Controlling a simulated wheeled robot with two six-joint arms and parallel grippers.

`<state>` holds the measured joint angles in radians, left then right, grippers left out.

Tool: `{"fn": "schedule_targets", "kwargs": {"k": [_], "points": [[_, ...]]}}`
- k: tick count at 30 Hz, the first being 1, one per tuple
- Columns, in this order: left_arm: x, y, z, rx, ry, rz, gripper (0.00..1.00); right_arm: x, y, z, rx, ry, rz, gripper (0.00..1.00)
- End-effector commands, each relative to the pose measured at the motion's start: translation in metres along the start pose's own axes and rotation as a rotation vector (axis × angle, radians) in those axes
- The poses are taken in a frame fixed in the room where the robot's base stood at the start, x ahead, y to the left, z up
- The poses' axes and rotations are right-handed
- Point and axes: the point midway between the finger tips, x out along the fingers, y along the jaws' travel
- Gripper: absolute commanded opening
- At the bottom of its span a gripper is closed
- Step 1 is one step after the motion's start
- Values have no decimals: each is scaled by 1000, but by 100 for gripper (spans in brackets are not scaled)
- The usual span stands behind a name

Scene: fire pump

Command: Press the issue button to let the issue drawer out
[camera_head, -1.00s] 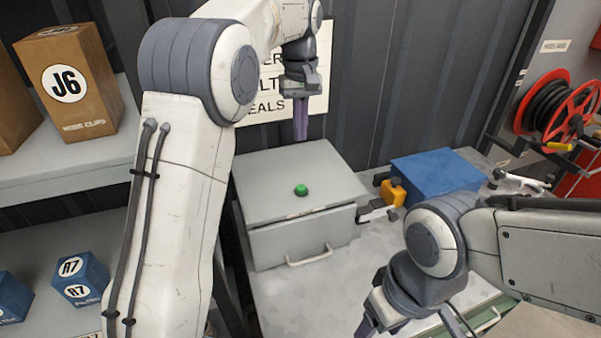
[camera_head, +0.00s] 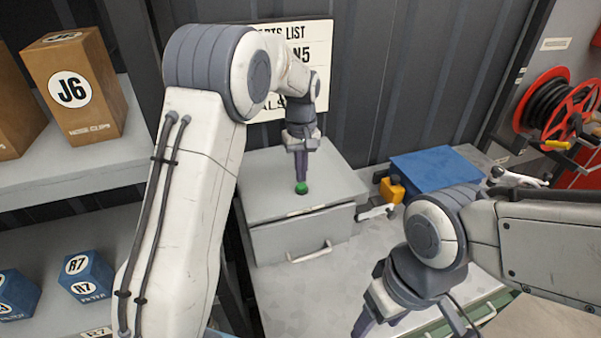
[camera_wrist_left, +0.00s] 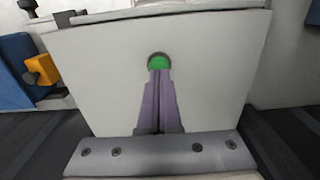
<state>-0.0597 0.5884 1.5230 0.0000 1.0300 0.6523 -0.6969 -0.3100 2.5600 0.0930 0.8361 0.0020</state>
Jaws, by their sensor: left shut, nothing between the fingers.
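The green issue button (camera_head: 301,188) sits on top of the grey cabinet (camera_head: 262,205). The issue drawer (camera_head: 300,238), with a pale bar handle, is in the cabinet's front and looks closed. My left gripper (camera_head: 301,180) points down with its tips at the button. In the left wrist view the shut purple fingers (camera_wrist_left: 158,80) reach the near edge of the green button (camera_wrist_left: 158,62) and partly cover it; I cannot tell whether they touch it. My right gripper (camera_head: 362,326) hangs low at the front, its tips cut off by the frame's lower edge.
A blue box (camera_head: 437,172) and an orange block (camera_head: 391,190) stand on the bench right of the cabinet. A red hose reel (camera_head: 552,112) is at far right. Shelves at left hold brown boxes (camera_head: 75,85) and blue boxes (camera_head: 88,278). A parts list (camera_head: 300,65) hangs behind.

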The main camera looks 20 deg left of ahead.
Motion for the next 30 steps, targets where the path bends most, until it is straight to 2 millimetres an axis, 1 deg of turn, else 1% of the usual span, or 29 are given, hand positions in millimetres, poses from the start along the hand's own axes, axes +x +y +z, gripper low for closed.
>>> {"fn": "schedule_targets", "kwargs": {"k": [1, 6, 15, 17, 22, 30], "points": [[4, 0, 1, 0, -3, -3, 0, -4, 0, 0, 0, 0, 0, 65], [14, 0, 0, 0, 0, 0, 0, -5, 0, 0, 0, 0, 0, 65], [15, 0, 0, 0, 0, 0, 0, -5, 0, 0, 0, 0, 0, 65], [18, 0, 0, 0, 0, 0, 0, -4, 0, 0, 0, 0, 0, 65], [38, 0, 0, 0, -3, -2, 0, 6, 0, 0, 0, 0, 0, 65], [41, -1, 1, 0, -6, -4, 0, 6, 0, 0, 0, 0, 0, 65]]}}
